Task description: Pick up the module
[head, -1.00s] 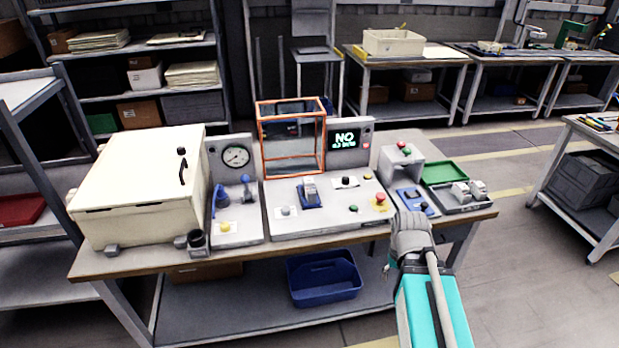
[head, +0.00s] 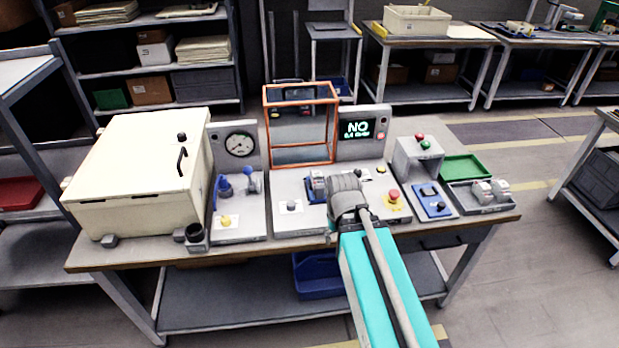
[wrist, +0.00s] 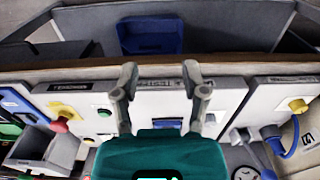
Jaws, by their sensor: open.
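In the head view, a blue fixture (head: 315,187) sits on the middle grey panel, partly hidden behind my wrist. Earlier a small light module stood in it; now the module is mostly or wholly hidden there. Two grey-white modules (head: 490,190) lie in a grey tray (head: 475,206) at the bench's right end. My gripper (wrist: 159,72) is open, its two fingers apart over the front of the middle panel in the wrist view. A blue part (wrist: 168,124) shows between the fingers, close to my gripper's body. I see nothing held.
An orange-framed clear guard (head: 300,125) stands behind the fixture. A screen (head: 361,129) reading "NO" is right of it. A red button on yellow (head: 394,196) is near my wrist. A cream box (head: 130,185) fills the bench's left. A blue bin (head: 312,278) sits below.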

